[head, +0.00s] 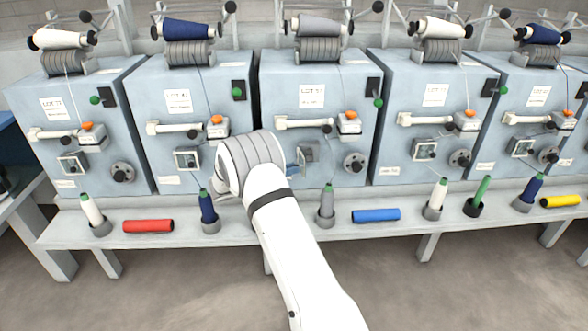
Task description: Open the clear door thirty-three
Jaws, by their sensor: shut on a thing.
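Several pale blue machines stand in a row, each with a small clear door in a square frame. At the middle machine (335,115), the square opening (309,151) shows, and a bluish clear panel (296,165) juts out at its left edge, so this door looks at least partly open. The lot labels are too blurred to read surely. My arm reaches up to this machine, and its thick wrist is just left of the door, hiding the area behind it. My gripper's fingers are hidden behind the wrist, so their hold on the door does not show.
A bench runs below the machines. On it stand upright spools, a navy one (207,207) and a grey one (326,203) flanking my arm. A red roll (148,226) and a blue roll (376,215) lie there.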

